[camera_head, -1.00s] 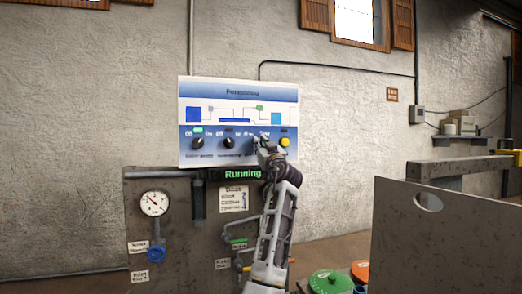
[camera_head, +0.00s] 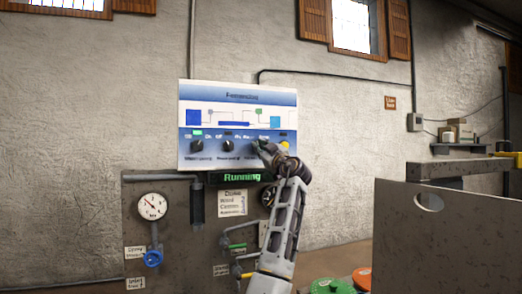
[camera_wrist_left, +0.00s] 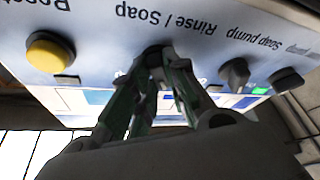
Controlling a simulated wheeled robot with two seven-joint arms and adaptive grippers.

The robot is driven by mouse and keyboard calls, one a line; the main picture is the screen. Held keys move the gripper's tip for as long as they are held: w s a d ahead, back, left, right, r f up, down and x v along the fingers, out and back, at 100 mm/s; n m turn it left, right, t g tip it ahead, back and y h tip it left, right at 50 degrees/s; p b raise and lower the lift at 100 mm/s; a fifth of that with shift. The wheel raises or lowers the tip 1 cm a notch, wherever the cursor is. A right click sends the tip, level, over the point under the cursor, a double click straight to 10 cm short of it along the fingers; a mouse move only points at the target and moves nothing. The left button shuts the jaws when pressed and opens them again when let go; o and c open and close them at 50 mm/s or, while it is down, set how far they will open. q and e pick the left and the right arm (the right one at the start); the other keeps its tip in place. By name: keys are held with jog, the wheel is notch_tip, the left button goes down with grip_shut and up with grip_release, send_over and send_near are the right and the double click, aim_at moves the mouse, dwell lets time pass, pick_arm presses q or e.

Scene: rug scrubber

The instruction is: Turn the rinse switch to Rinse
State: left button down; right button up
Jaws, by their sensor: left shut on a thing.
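The control panel (camera_head: 238,98) is a white and blue board with dark knobs and a yellow button. The rinse switch (camera_wrist_left: 152,55) is a dark knob under the upside-down label "Rinse / Soap" in the left wrist view. My left gripper (camera_head: 263,150) is at this knob. In the left wrist view its fingers (camera_wrist_left: 154,62) are shut on the rinse switch, one on each side. They cover most of the knob, so I cannot read its pointer. My right gripper is not in view.
The yellow button (camera_wrist_left: 50,52) is beside the gripped knob. The soap pump knob (camera_wrist_left: 234,73) is on its other side. A green "Running" display (camera_head: 240,177) is below the panel. A grey plate (camera_head: 450,240) with a hole stands at right.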

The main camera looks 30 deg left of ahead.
pick_arm(q)
jog(key=shift+s+r+n, duration=0.1)
jog(key=shift+r+n, duration=0.2)
jog(key=shift+r, duration=0.1)
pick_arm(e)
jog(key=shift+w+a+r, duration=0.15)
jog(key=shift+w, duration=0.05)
pick_arm(q)
jog(key=c, duration=1.4)
grip_release()
jog(key=shift+f, duration=0.1)
jog(key=shift+a+f, duration=0.15)
jog(key=shift+f, duration=0.05)
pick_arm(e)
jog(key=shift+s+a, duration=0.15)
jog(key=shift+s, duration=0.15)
pick_arm(q)
jog(key=shift+d+f, duration=0.15)
jog(key=shift+d, duration=0.1)
jog(key=shift+v, duration=5.6)
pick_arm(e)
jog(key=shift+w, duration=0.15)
